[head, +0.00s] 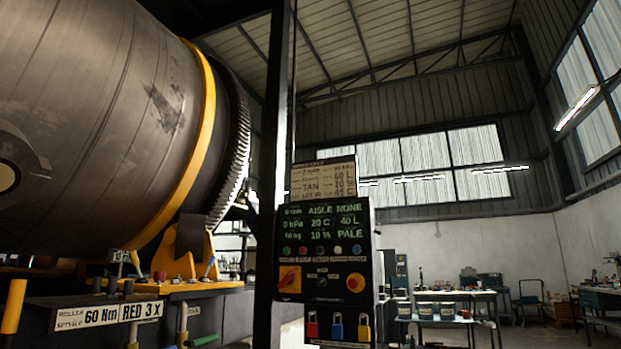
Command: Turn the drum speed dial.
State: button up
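A dark control panel (345,233) stands upright on a post near the picture's middle. Its screen shows several green readouts. Below the screen is a row of small coloured buttons. A large grey drum (110,110) with a yellow band fills the left. My gripper is not in view.
A dark vertical post (270,180) stands just left of the panel. Red, blue and yellow padlocks (337,326) hang at the panel's bottom. Signs and levers line the drum's base (95,314). Workbenches (450,298) stand far back right, with open floor near them.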

aim_at(320, 282)
jog(key=u, duration=2.15)
jog(key=k, duration=1.15)
jog(key=z, duration=0.85)
jog(key=i, duration=1)
jog(key=u, duration=0.05)
